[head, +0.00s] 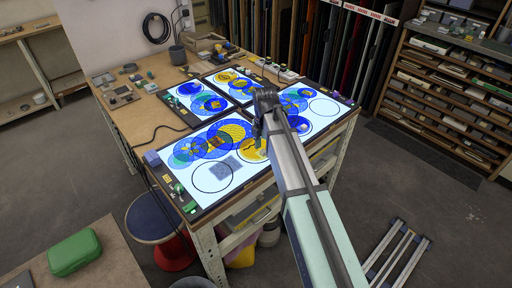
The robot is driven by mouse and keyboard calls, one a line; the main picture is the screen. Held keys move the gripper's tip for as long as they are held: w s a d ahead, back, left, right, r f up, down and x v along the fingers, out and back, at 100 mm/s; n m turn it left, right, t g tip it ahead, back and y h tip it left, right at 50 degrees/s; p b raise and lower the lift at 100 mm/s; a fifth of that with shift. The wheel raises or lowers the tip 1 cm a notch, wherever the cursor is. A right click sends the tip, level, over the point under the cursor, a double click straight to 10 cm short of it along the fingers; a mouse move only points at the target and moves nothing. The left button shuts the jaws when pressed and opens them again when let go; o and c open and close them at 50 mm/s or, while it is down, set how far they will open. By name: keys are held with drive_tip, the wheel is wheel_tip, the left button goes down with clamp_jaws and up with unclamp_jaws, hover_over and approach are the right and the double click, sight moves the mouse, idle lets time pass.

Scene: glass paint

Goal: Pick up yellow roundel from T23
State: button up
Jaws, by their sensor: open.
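Lit light panels (215,189) lie on the workbench, bearing overlapping blue, yellow and green glass roundels. One yellow roundel (252,151) lies on the front panel, close below my gripper and partly covered by it. Another yellow roundel (226,77) lies on the back panel, and a yellow patterned disc (233,131) shows within the blue roundels at the front. I cannot read any label T23. My gripper (258,131) is open, pointing down over the right part of the front panel. Its fingertips are small and dark; I cannot tell whether they touch glass.
Black circle outlines (212,178) mark bare spots on the lit panels. A grey cup (177,55) and small tools stand at the bench's back left. A blue-topped stool (154,216) is in front, a green case (75,252) lower left. Shelving (450,85) stands right.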

drive_tip(key=shift+f, duration=0.7)
clamp_jaws()
drive_tip(key=shift+r, duration=0.15)
